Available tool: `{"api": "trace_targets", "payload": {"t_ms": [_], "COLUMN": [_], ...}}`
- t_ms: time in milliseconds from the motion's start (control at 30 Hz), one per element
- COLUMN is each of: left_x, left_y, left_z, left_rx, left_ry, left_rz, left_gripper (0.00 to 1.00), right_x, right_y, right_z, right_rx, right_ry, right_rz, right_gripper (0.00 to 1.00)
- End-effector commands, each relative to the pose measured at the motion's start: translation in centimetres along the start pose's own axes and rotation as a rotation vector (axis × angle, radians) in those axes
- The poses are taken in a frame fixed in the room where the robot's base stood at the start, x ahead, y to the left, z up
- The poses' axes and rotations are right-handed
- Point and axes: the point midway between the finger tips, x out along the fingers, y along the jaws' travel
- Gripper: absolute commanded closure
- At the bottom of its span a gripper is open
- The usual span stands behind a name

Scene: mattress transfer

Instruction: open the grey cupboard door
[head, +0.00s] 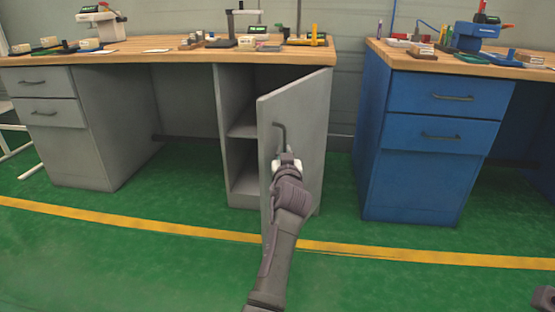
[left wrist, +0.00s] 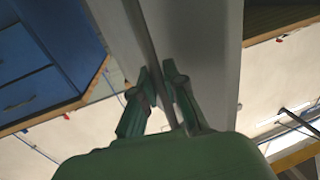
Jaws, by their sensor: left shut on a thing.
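The grey cupboard door (head: 305,120) stands partly open, hinged at its right side and swung out toward me. Its dark bar handle (head: 279,128) is near the door's left edge. My left gripper (head: 286,158) is shut on the lower part of the handle, in front of the door. In the left wrist view, the gripper's fingers (left wrist: 158,90) are close to the grey door (left wrist: 205,45); the grip itself is partly hidden there. The cupboard's inside shelf (head: 243,130) shows through the gap at the left of the door.
A wooden worktop (head: 170,52) with tools lies above the grey cupboard. Grey drawers (head: 48,97) stand at the left, a blue drawer cabinet (head: 425,150) at the right. Green floor (head: 150,270) with a yellow line (head: 130,223) is clear in front.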

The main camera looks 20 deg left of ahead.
Motion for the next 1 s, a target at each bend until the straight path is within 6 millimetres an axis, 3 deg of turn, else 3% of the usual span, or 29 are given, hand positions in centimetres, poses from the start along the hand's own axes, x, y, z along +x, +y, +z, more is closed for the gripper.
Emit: {"api": "trace_targets", "payload": {"t_ms": [367,400,567,867,1000], "left_x": [0.1,0.1,0.1,0.1,0.1], "left_y": [0.3,0.4,0.3,0.2,0.2], "left_z": [-0.4,-0.4,-0.3,-0.3,-1.4], "left_rx": [-0.001,-0.001,-0.001,-0.001,-0.002], "left_ry": [0.007,0.008,0.006,0.004,0.006], "left_rz": [0.002,0.003,0.002,0.0,-0.002], "left_gripper": [1.0,0.88,0.63,0.63,0.63], "right_x": [0.1,0.1,0.1,0.1,0.1], "right_y": [0.0,0.0,0.0,0.0,0.0], "right_z": [0.0,0.0,-0.1,0.0,0.0], "right_rx": [0.0,0.0,0.0,0.0,0.0], "right_ry": [0.004,0.004,0.004,0.004,0.003], "right_rz": [-0.001,-0.001,-0.001,0.002,0.002], "right_gripper": [0.6,0.6,0.6,0.6,0.6]}}
